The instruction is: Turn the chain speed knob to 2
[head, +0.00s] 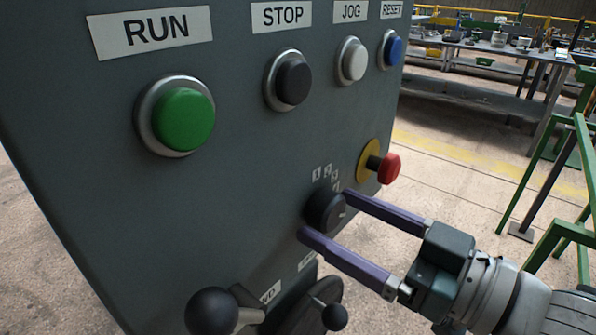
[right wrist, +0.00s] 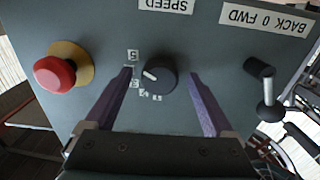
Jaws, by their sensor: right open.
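The chain speed knob (head: 325,211) is a round dark knob low on the grey control panel, with a short white pointer mark on its right side. In the right wrist view the knob (right wrist: 160,76) shows its white mark toward the left. Small number labels (head: 327,171) sit in an arc above and right of it; they are too small to read surely. My right gripper (head: 325,214) is open, one purple finger on each side of the knob. In the wrist view (right wrist: 161,74) gaps show between both fingers and the knob. My left gripper is not in view.
A red emergency button (head: 389,168) on a yellow disc is close to the upper finger. A black-ball lever (head: 212,311) stands below left. Green RUN (head: 183,119), black STOP (head: 293,82), white JOG (head: 353,61) and blue RESET (head: 394,50) buttons are above.

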